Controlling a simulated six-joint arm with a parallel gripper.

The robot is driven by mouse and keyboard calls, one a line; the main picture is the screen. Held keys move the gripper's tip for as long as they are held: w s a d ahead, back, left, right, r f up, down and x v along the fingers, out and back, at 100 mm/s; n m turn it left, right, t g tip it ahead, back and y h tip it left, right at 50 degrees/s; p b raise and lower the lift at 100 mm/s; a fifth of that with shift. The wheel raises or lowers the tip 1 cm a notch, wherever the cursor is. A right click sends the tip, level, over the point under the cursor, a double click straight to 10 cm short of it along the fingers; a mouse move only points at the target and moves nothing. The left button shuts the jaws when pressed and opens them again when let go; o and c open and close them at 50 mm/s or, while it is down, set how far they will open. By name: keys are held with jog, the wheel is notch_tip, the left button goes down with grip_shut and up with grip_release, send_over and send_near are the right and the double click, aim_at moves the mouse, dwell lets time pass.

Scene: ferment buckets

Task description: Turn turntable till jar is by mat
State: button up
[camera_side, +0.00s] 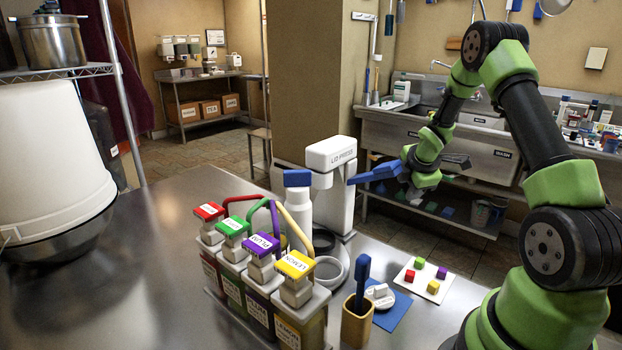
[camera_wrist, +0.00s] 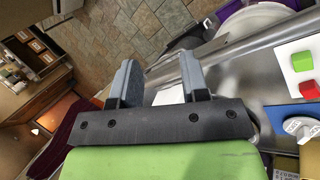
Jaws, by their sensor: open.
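The blue mat (camera_side: 390,314) lies on the steel table at lower right; a white knobbed piece (camera_side: 379,293) sits on it. Both also show in the wrist view, as the mat (camera_wrist: 296,112) and white piece (camera_wrist: 300,127). I cannot pick out the turntable or jar with certainty. A pale round, dish-like form (camera_wrist: 255,18) with purple beside it is cut off at the top right of the wrist view.
Four-coloured dispensers stand in a rack (camera_side: 225,295) at front centre. Behind them is the white lid press (camera_side: 330,154). A tan cup (camera_side: 357,324) holds a blue-handled tool. A white card (camera_side: 424,281) carries several coloured cubes. A white bucket (camera_side: 45,160) is left; bare table lies between.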

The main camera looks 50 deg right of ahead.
jog(key=w+a+r+m+g+y, duration=0.15)
jog(key=w+a+r, duration=0.35)
jog(key=r, duration=0.5)
jog(key=w+a+r+m, duration=0.3)
jog(key=w+a+r, duration=0.15)
jog(key=r, duration=0.45)
jog(key=n+g+y, duration=0.3)
send_over(302, 170)
jog(key=shift+a+f+t, duration=0.1)
jog(key=shift+f+t, duration=0.15)
jog(key=shift+f, duration=0.4)
notch_tip(302, 170, down, 10)
jog(key=shift+r, duration=0.25)
grip_shut()
